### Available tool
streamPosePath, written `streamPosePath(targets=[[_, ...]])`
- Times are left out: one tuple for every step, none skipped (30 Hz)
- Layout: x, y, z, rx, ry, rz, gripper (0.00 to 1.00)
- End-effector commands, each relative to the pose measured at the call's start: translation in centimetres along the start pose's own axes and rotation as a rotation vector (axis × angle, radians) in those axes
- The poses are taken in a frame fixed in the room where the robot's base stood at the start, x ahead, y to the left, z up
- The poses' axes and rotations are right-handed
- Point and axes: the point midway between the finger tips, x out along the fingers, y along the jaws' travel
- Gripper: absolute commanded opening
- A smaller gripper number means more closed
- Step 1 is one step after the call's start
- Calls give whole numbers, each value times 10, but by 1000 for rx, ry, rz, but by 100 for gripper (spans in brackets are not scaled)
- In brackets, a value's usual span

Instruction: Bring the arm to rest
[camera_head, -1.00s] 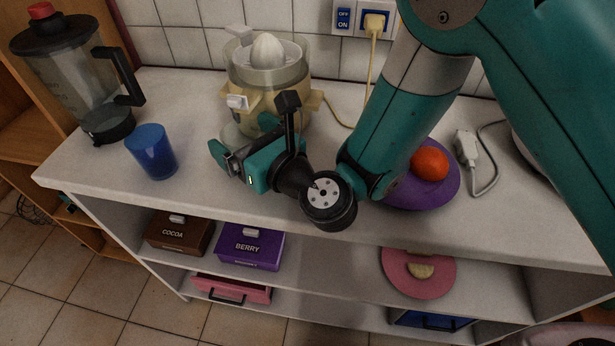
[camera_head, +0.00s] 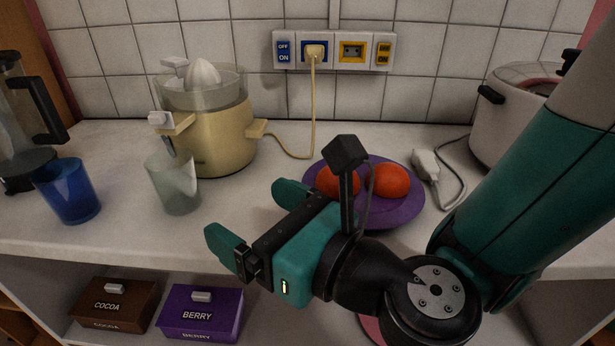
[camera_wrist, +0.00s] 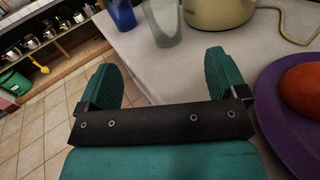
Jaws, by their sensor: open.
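My gripper (camera_head: 250,215) is open and empty in the head view. It hangs above the front edge of the white counter (camera_head: 140,225), in front of the purple plate (camera_head: 400,212). In the wrist view my gripper (camera_wrist: 165,80) shows its two teal fingers spread apart, with the counter edge and floor beyond them. My arm reaches in from the right side of the head view, its wrist low and bent to the left. Nothing is between the fingers.
Two orange-red fruits (camera_head: 391,181) lie on the plate. A clear glass (camera_head: 174,184) and a blue cup (camera_head: 68,191) stand to the left, with a cream juicer (camera_head: 215,135) behind. A white pot (camera_head: 505,120) stands at right. Cocoa (camera_head: 112,305) and berry (camera_head: 200,313) boxes sit below.

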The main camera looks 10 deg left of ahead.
Motion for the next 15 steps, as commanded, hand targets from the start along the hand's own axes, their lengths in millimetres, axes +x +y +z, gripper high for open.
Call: streamPosePath(targets=[[0, 0, 1, -5, 0, 2, 91], [0, 0, 2, -18, -1, 7, 91], [-1, 1, 5, -49, -3, 19, 91], [-2, 1, 7, -88, -3, 35, 91], [-3, 2, 10, -140, -4, 57, 91], [-6, 4, 15, -234, -3, 93, 91], [-8, 5, 19, -320, -2, 126, 91], [-12, 7, 22, -420, 1, 164, 91], [-18, 8, 25, -571, 8, 219, 91], [-24, 8, 26, -692, 16, 263, 91], [-30, 7, 26, -815, 25, 311, 91], [-40, 5, 24, -979, 42, 377, 91], [-48, 3, 22, -1098, 57, 428, 91], [-56, 0, 20, -1213, 73, 481, 91], [-69, -6, 16, -1362, 98, 554, 91]])
